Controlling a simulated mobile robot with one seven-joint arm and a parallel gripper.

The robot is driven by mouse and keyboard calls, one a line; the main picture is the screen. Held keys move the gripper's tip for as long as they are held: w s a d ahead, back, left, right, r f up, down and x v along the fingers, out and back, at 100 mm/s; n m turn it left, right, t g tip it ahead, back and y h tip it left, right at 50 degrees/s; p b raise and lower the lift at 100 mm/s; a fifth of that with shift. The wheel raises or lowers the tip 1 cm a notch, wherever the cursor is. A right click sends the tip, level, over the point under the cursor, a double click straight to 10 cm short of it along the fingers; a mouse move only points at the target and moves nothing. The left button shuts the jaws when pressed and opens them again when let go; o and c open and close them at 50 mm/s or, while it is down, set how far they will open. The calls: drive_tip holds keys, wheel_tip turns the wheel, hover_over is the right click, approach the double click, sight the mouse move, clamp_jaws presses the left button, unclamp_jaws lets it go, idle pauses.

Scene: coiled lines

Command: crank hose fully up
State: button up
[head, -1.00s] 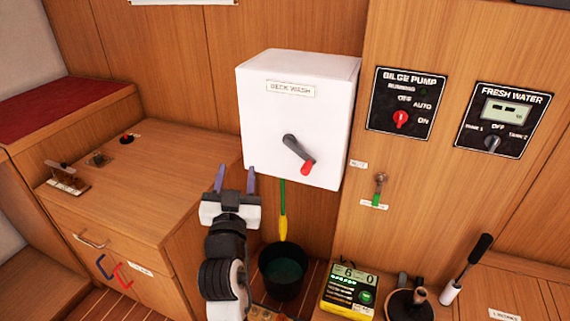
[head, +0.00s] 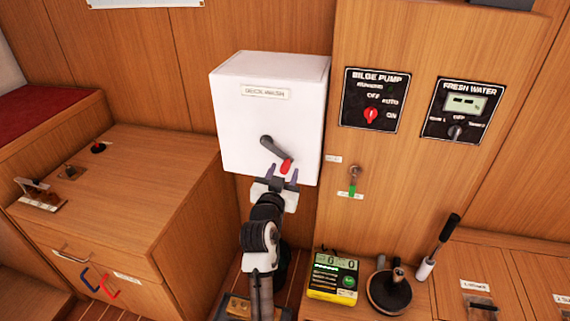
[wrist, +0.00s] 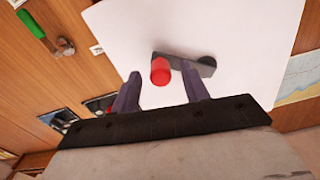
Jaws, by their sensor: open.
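The white deck wash box (head: 243,120) is fixed to the wood wall. Its dark crank arm (head: 274,148) slopes down to the right from its hub and ends in a red knob (head: 286,166). My gripper (head: 283,175) is open just below the knob in the head view. In the wrist view the red knob (wrist: 160,71) stands beyond and between the two fingertips (wrist: 160,82), and I see no finger closed on it. The hose below the box is hidden behind my arm in the head view.
A bilge pump panel (head: 374,100) and a fresh water panel (head: 462,111) are right of the box. A small green-handled valve (head: 353,184) sits below them. A yellow meter (head: 333,277) and a dark plunger-like item (head: 389,291) stand lower right. A wooden cabinet (head: 120,190) is at left.

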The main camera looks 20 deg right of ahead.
drive_tip(key=shift+x, duration=1.25)
clamp_jaws()
